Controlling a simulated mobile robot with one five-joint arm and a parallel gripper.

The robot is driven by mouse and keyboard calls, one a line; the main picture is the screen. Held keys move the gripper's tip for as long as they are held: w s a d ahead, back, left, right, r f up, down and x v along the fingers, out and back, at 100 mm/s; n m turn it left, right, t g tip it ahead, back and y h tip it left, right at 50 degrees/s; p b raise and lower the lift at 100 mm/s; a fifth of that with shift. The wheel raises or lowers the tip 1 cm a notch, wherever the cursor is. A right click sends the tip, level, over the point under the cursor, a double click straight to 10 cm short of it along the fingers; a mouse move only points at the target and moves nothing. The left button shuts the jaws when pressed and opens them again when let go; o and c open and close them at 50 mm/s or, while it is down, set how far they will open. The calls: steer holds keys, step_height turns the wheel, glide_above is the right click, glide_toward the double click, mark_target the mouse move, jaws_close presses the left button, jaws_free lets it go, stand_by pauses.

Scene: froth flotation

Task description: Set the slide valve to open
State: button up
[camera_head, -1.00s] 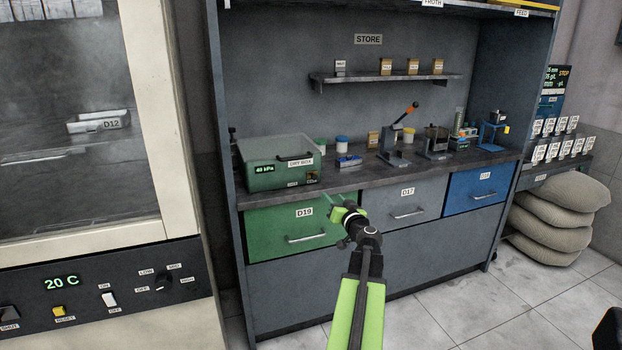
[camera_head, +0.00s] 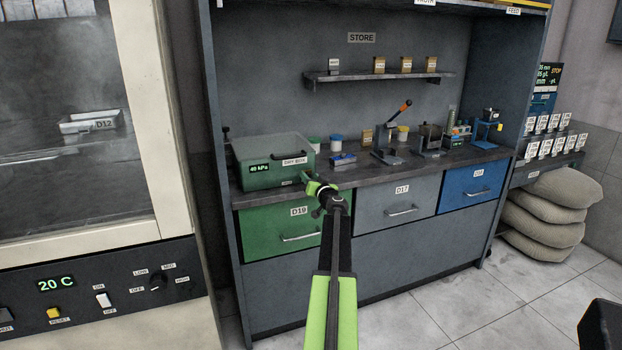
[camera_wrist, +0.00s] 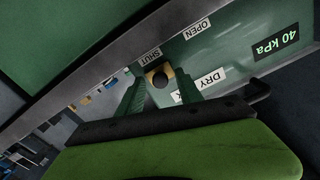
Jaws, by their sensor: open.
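The slide valve (camera_wrist: 158,76) shows in the wrist view as a small yellow-brown piece with a dark round knob on the green front of the dry box (camera_wrist: 230,62). It sits beside the SHUT label (camera_wrist: 145,59); the OPEN label (camera_wrist: 198,29) is farther away. My gripper (camera_wrist: 158,79) is open, with one green finger on each side of the knob. I cannot tell whether the fingers touch it. In the head view, my gripper (camera_head: 308,180) is at the lower right front of the dry box (camera_head: 262,176) and hides the valve.
The dry box stands on a dark bench (camera_head: 350,174) with drawers below, including green drawer D19 (camera_head: 265,235). Two small jars, a blue block (camera_head: 342,160) and a lever press (camera_head: 388,150) stand to its right. A fume cupboard frame (camera_head: 165,140) is at the left.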

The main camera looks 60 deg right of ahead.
steer(key=shift+w+d, duration=0.1)
steer(key=shift+w, duration=0.1)
steer(key=shift+c, duration=0.3)
jaws_close()
steer(key=shift+s, duration=0.1)
stand_by(1.0)
